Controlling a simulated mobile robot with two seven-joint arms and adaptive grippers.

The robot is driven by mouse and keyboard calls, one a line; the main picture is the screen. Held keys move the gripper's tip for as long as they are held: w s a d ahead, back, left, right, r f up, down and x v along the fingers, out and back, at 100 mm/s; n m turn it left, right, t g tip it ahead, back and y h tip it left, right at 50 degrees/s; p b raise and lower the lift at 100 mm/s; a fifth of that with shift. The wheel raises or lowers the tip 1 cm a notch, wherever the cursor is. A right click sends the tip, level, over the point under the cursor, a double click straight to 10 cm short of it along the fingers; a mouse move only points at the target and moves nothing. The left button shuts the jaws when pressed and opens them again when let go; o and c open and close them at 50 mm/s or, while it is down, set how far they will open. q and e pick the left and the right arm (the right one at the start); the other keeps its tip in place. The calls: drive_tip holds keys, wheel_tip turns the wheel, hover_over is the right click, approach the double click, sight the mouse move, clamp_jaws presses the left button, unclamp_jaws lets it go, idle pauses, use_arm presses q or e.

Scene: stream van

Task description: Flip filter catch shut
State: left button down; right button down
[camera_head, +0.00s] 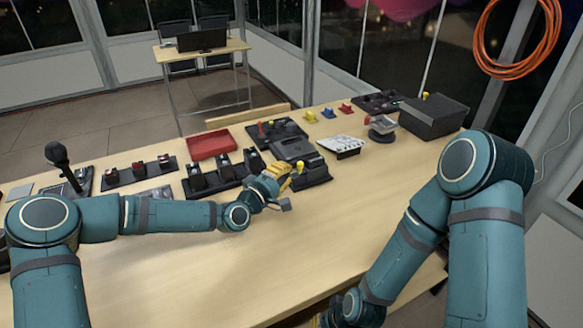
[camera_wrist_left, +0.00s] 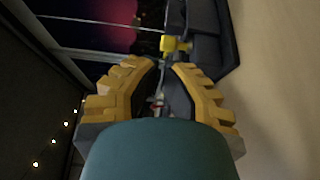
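A dark grey box-like unit (camera_head: 292,148) sits on the table, and a low black base (camera_head: 314,176) with a yellow knob (camera_head: 300,168) is at its near side. I take this for the filter catch but cannot be sure. My left gripper (camera_head: 284,173) is just left of the knob. In the left wrist view the left gripper (camera_wrist_left: 166,68) has its yellow fingers apart with a gap between them, and the yellow knob (camera_wrist_left: 174,44) shows just beyond the tips, apparently not gripped. My right gripper (camera_head: 322,318) is mostly hidden at the bottom edge behind my arm.
A red tray (camera_head: 211,144), black switch units (camera_head: 215,176) and a microphone (camera_head: 58,154) stand to the left. A white-topped panel (camera_head: 342,145), a round stand (camera_head: 382,128) and a black box (camera_head: 433,116) stand to the right. The table's front middle is clear.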

use_arm(q)
drive_tip(key=shift+v, duration=1.85)
drive_tip(key=shift+w+a+r, duration=0.1)
drive_tip(key=shift+w+a, duration=0.05)
drive_tip(key=shift+a, duration=0.05)
